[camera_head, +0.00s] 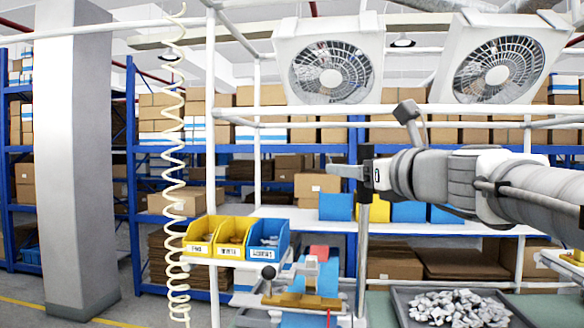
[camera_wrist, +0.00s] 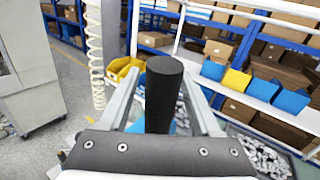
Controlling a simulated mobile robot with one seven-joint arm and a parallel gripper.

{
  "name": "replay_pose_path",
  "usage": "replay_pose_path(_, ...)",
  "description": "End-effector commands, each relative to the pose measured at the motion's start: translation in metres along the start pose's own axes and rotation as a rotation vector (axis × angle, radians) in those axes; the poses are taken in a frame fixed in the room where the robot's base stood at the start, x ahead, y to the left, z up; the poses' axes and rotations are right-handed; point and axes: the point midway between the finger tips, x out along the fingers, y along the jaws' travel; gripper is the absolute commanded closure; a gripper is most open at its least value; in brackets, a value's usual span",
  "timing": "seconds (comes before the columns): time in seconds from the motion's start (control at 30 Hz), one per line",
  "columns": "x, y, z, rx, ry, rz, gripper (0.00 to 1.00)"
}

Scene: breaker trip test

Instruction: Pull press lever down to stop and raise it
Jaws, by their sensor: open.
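The press lever is an upright metal rod (camera_head: 362,245) with a black cylindrical grip (camera_head: 366,154) at its top. In the wrist view the black grip (camera_wrist: 164,90) stands between my two fingers, with a gap visible on each side. My gripper (camera_head: 348,172) reaches in from the right at the height of the grip, its fingers pointing left past it. It is open around the grip and does not clamp it. In the wrist view my gripper's fingertips (camera_wrist: 164,62) extend beyond the grip. The lower end of the rod is near the bench fixture.
A fixture with a gold plate (camera_head: 300,300) and a black ball knob (camera_head: 268,272) sits left of the rod. Yellow bins (camera_head: 200,240) and a blue bin (camera_head: 268,240) stand behind it. A tray of metal parts (camera_head: 405,318) lies right. A coiled hose (camera_head: 172,130) hangs left.

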Motion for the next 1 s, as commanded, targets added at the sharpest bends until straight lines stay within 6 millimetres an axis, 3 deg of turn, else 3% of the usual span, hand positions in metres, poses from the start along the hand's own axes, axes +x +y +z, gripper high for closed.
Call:
replay_pose_path(0.03,-0.0001,0.0,0.0,0.0,0.0,0.0,0.39)
replay_pose_path(0.37,-0.0004,0.0,0.0001,0.0,0.0,0.0,0.99)
replay_pose_path(1.0,-0.0005,-0.0001,0.0001,-0.001,0.0,0.0,1.0)
